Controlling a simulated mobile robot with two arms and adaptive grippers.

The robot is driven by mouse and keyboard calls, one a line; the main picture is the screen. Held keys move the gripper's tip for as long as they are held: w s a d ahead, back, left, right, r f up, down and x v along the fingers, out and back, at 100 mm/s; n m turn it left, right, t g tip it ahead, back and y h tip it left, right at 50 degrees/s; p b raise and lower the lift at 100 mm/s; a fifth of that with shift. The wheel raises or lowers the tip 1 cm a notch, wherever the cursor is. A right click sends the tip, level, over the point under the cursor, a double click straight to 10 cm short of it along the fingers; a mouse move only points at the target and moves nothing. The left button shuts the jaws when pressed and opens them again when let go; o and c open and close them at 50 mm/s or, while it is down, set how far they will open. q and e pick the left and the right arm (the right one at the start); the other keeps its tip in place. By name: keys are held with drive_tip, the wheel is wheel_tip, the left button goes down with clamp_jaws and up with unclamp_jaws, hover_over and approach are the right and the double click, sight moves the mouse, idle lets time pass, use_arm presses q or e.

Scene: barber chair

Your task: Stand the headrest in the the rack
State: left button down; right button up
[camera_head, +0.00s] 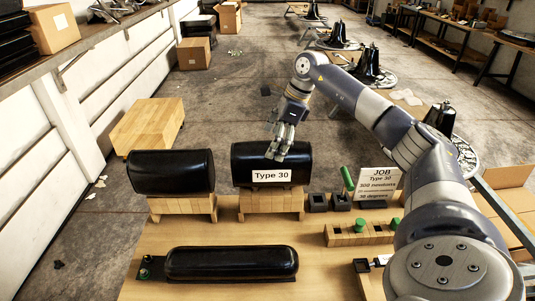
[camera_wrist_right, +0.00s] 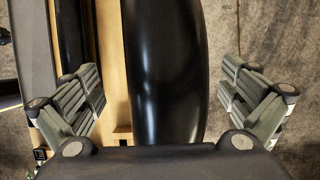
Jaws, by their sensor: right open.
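Several long black padded rolls that look like headrests show in the head view. One roll (camera_head: 172,172) lies on a wooden stand at the left. Another roll (camera_head: 262,156) lies on a second wooden stand (camera_head: 270,203) with a "Type 30" label (camera_head: 271,176). A third, longer one (camera_head: 231,263) lies on the table at the front. I cannot tell which is the task's headrest. My right gripper (camera_head: 277,152) is open above the Type 30 roll. In the right wrist view a black roll (camera_wrist_right: 165,60) lies between the spread fingers (camera_wrist_right: 160,85). My left gripper is not in view.
A loose wooden box (camera_head: 147,125) lies on the floor behind. Bare tabletop (camera_head: 225,230) lies between the stands and the front roll.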

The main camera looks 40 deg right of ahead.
drive_tip(key=v, duration=0.6)
drive_tip(key=shift+s+d+r, duration=0.1)
drive_tip(key=shift+r, duration=0.2)
drive_tip(key=shift+f, duration=0.1)
